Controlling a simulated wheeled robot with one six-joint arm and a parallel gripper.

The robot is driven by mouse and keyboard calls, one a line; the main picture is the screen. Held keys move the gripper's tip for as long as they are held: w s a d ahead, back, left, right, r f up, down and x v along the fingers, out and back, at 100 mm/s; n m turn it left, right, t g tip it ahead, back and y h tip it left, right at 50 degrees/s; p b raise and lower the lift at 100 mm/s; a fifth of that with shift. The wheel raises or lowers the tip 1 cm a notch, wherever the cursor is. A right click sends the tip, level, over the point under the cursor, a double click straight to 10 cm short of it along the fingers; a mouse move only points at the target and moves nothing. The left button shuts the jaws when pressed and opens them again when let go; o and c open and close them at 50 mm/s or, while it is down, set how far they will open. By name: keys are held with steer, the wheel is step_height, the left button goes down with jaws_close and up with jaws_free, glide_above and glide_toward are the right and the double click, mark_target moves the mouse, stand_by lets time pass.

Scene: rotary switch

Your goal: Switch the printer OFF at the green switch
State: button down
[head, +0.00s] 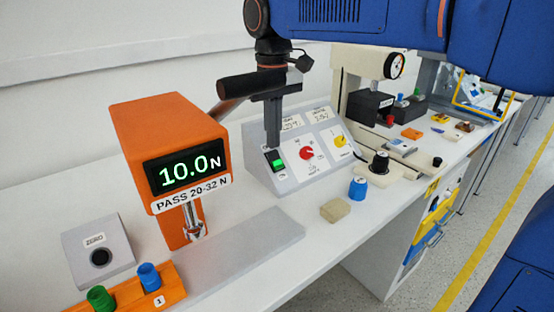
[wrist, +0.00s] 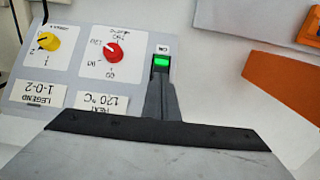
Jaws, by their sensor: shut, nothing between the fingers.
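The green switch (head: 276,160) is a small lit rocker in a dark frame at the left end of a sloped grey panel (head: 262,182). It also shows in the wrist view (wrist: 161,62), beside a label that seems to read ON. My gripper (head: 273,146) is shut and empty, pointing down with its tips right at the upper edge of the switch. In the wrist view the gripper tips (wrist: 160,84) are just below the lit green part. I cannot tell whether they touch it. No printer can be made out.
The panel also has a red knob (head: 306,153) and a yellow knob (head: 340,141). An orange tester (head: 152,115) reading 10.0 N stands close on the left.

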mark_target(273, 152)
steer(key=shift+f, duration=0.65)
stand_by(0.7)
step_height(273, 152, up, 7)
stand_by(1.0)
